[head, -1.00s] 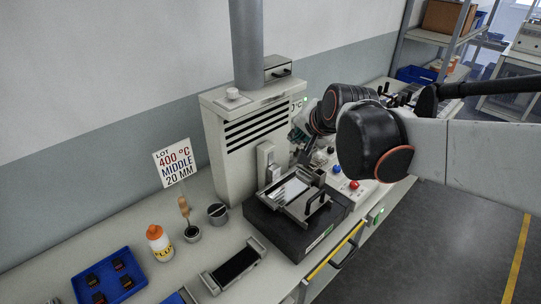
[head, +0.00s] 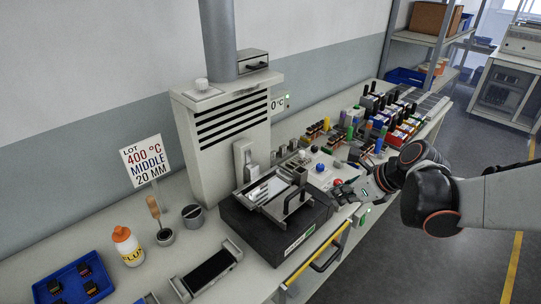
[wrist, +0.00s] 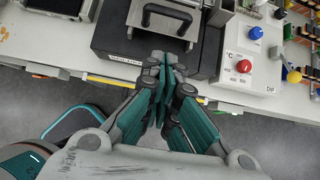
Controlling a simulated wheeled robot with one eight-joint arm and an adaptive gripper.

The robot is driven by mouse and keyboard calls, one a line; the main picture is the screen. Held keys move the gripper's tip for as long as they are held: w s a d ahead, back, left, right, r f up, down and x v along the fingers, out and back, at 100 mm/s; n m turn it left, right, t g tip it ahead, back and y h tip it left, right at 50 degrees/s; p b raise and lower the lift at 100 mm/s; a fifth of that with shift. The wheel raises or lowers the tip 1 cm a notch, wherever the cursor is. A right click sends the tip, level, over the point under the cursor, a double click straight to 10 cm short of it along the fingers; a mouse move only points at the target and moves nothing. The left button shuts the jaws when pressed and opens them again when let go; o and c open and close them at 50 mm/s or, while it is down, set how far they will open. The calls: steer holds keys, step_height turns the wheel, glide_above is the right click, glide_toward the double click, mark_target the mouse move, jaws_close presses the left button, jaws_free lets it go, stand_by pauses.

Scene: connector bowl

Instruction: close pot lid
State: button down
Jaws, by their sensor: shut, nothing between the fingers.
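The pot is a black box (head: 262,236) on the bench, with a silver metal frame and plate (head: 272,208) on top. A black bar handle (head: 298,201) stands on the plate's right side; it also shows at the top of the wrist view (wrist: 166,12). A bright, shiny surface (head: 268,188) shows behind the handle, so the pot top looks at least partly uncovered; I cannot tell exactly where the lid ends. My gripper (head: 350,193) is shut and empty, to the right of the pot and apart from the handle. Its closed fingers (wrist: 165,68) point toward the bench edge in the wrist view.
A white control panel with a red knob (wrist: 243,66) and blue knob (wrist: 255,33) lies right of the pot. A yellow bar and black handle (head: 325,262) run along the bench front. A vented grey tower (head: 232,130) stands behind. Coloured connectors (head: 385,120) fill the far bench.

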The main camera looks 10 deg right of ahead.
steer(key=w+a+r+b+x, duration=0.1)
steer(key=b+x, duration=0.3)
steer(key=x, duration=0.9)
steer(key=shift+w+r, duration=0.25)
steer(key=shift+r, duration=0.05)
steer(key=shift+a, duration=0.1)
glide_above(281, 199)
steer(key=shift+w+b, duration=0.1)
steer(key=shift+b, duration=0.35)
